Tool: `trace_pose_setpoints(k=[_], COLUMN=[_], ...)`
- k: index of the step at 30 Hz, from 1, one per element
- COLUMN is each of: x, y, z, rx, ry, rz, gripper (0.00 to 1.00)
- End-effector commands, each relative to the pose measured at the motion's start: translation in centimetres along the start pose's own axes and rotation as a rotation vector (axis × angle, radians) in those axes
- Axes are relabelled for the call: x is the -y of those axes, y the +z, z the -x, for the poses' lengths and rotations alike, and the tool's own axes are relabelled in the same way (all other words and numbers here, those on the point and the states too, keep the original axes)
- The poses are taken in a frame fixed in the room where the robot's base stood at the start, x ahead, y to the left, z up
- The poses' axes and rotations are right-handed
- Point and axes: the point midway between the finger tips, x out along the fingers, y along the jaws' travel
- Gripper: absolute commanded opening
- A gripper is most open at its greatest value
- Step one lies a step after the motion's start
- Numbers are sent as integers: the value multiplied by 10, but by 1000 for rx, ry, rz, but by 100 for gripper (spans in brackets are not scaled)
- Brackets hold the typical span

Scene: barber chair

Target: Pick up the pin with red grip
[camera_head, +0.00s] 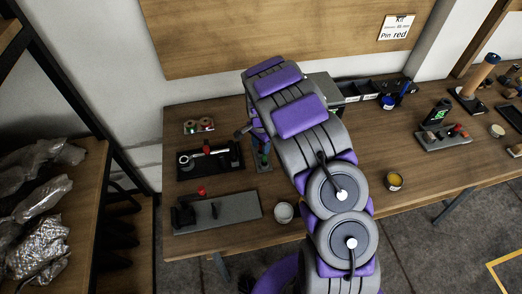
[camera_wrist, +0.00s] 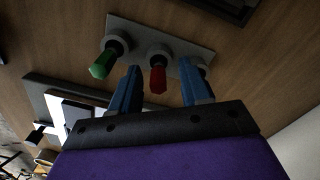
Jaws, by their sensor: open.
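In the wrist view, a pin with a red grip (camera_wrist: 157,79) stands in the middle socket of a grey holder plate (camera_wrist: 143,34). A pin with a green grip (camera_wrist: 103,65) stands in the socket to its left. A third socket at the right is partly hidden behind a finger. My gripper (camera_wrist: 160,70) is open, with one blue finger on each side of the red grip in the picture. I cannot tell whether the fingers touch it or how far they reach.
Black bins (camera_head: 360,91) stand behind my arm. A wooden board (camera_head: 280,35) rises behind the table.

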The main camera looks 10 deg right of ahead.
Motion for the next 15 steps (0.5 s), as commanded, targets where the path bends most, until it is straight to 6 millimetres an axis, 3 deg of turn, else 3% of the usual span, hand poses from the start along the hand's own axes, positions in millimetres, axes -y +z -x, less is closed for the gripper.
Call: trace_pose_setpoints(k=[8, 15], x=[-1, -1], y=[-2, -2], z=[-5, -5], rx=[2, 2], ry=[-1, -1], rz=[-1, -1], gripper=[45, 22])
